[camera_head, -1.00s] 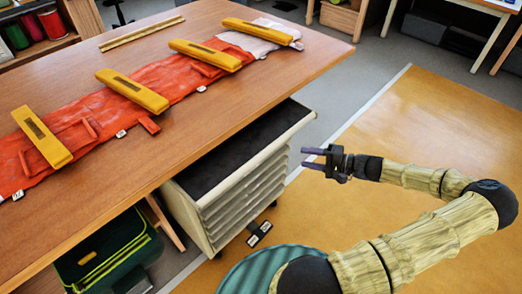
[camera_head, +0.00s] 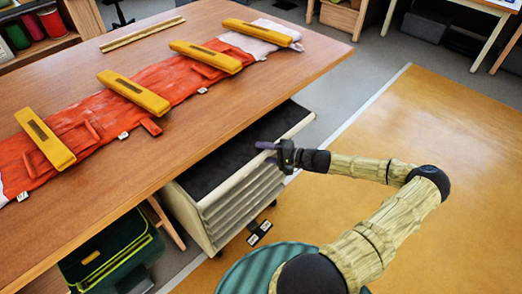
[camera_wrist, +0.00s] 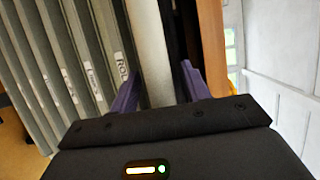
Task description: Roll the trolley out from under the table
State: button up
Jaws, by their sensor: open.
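The trolley (camera_head: 238,208) is a pale grey drawer unit with a dark top, partly under the wooden table (camera_head: 230,105). Its far right end sticks out past the table edge. A caster shows on the floor by its base. My gripper (camera_head: 264,148) is open at the trolley's upper front rim. In the wrist view, the purple fingers of my gripper (camera_wrist: 161,76) lie on either side of the pale rim (camera_wrist: 152,45). Labelled drawer fronts of the trolley (camera_wrist: 75,60) show to the left. Whether the fingers touch the rim cannot be told.
A red-orange textile (camera_head: 175,88) with several yellow bars lies on the table. A dark green bag (camera_head: 105,255) stands below the table at the left. A teal round surface (camera_head: 270,268) is at the bottom. The tan floor (camera_head: 440,130) to the right is clear.

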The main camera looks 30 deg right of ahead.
jog(key=shift+w+a+f, duration=0.1)
jog(key=shift+w+a, duration=0.4)
jog(key=shift+w, duration=0.05)
jog(key=shift+s+f, duration=0.1)
jog(key=c, duration=1)
grip_shut()
